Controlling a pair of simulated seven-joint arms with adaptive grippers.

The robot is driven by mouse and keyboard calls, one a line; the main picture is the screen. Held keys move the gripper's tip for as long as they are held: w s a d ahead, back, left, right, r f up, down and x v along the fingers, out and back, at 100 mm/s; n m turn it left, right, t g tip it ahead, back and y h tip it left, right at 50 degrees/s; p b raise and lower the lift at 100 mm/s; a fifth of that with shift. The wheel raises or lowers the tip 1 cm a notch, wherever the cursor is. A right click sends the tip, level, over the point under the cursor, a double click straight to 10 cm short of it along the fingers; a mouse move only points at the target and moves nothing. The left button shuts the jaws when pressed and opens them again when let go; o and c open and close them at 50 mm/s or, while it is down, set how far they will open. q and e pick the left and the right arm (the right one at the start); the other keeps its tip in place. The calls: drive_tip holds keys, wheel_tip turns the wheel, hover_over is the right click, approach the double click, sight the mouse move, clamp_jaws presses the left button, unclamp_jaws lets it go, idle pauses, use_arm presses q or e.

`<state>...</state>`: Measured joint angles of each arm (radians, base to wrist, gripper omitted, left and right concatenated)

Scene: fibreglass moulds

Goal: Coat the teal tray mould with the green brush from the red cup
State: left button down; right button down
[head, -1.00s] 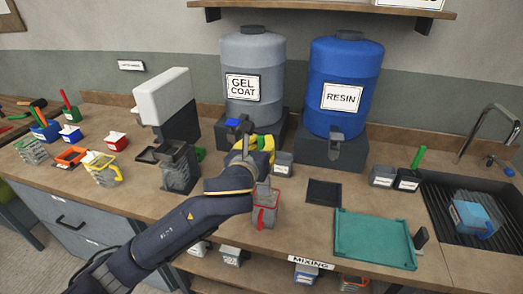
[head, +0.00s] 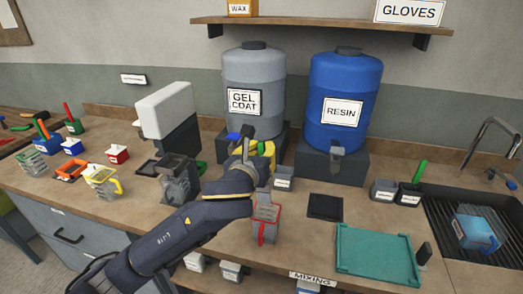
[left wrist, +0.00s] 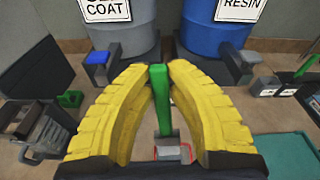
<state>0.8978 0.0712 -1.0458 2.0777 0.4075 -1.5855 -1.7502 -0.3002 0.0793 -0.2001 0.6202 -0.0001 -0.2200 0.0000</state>
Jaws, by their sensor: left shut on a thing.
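The teal tray mould (head: 385,256) lies flat on the bench at the right front, apart from my gripper; its edge shows in the left wrist view (left wrist: 292,155). The red cup (head: 265,222), grey with red trim, stands on the bench in front of the tanks. My left gripper (left wrist: 160,75) has its yellow fingers shut around the upright green brush (left wrist: 162,105). The red cup's rim (left wrist: 186,153) shows below the handle; I cannot tell whether the brush's lower end is inside. In the head view, the fingers (head: 261,150) are above the cup and hide most of the brush. My right gripper is not in view.
The grey gel coat tank (head: 254,75) and blue resin tank (head: 343,80) stand behind. A dark flat pad (head: 325,207) lies left of the mould. Another green handle stands in a dark cup (head: 408,195) beside the sink (head: 450,205). Several coloured cups fill the left.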

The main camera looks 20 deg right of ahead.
use_arm(q)
drive_tip(key=shift+r, duration=0.15)
drive_tip(key=shift+r, duration=2.35)
